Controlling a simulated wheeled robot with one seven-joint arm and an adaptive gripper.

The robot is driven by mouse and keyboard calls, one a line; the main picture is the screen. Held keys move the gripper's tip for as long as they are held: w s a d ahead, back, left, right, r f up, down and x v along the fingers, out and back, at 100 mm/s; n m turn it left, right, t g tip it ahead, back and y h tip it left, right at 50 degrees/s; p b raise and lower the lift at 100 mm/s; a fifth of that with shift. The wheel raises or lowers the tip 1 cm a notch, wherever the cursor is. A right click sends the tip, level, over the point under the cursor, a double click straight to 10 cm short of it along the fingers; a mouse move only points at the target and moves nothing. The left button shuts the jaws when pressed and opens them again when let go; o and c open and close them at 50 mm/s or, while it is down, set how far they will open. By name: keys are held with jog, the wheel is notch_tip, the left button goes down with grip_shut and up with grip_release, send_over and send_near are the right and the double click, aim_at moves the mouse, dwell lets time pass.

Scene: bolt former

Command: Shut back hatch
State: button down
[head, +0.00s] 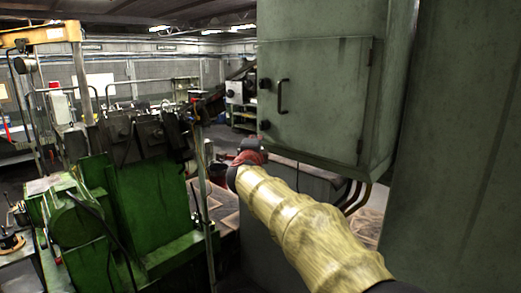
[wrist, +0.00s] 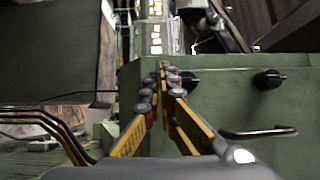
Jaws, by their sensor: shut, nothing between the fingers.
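A grey-green cabinet has a hatch door (head: 318,100) on its face, with a dark bar handle (head: 283,95) and two black knobs along its left edge. The door looks about flush with the cabinet; I cannot tell whether it is slightly ajar. In the wrist view, the green face (wrist: 225,110) shows the knobs near its upper edge and the handle (wrist: 258,133) at lower right. My gripper (wrist: 168,70) is shut and empty, its tips appearing near one knob (wrist: 188,80); contact cannot be judged.
A green machine (head: 160,205) with dark tooling stands at left. A thin metal post (head: 204,200) rises between it and my arm. Bent pipes (head: 355,195) run below the cabinet. A large grey panel (head: 460,150) closes off the right side. Open floor shows at the far back.

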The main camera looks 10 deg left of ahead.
jog(key=s+a+f+n+g+y+b, duration=0.25)
jog(key=s+a+n+y, duration=0.2)
jog(key=s+a, duration=0.65)
jog(key=s+a+f+n+g+y+b, duration=0.1)
jog(key=s+a+f+n+g, duration=0.15)
jog(key=s+f+n, duration=0.35)
jog(key=s+a+f+n+g+y, duration=0.1)
jog(key=s+f+n+g+y, duration=0.15)
jog(key=f, duration=0.55)
jog(key=s+d+f+n+g+h+b, duration=0.1)
jog(key=s+d+f+h+b, duration=0.2)
jog(key=s+d+f+b, duration=0.5)
jog(key=s+d+f+n+g+h+b, duration=0.1)
jog(key=s+d+f+h+b, duration=0.3)
jog(key=d, duration=2.4)
jog(key=s+d+f+n+g+h+b, duration=0.1)
jog(key=s+d+f+b, duration=1.3)
jog(key=f, duration=1.4)
jog(key=s+d+g+h, duration=0.1)
jog(key=s+d+h, duration=0.1)
jog(key=s+d, duration=0.2)
jog(key=shift+s+g+h, duration=0.3)
jog(key=shift+s+g, duration=0.05)
jog(key=shift+s, duration=0.65)
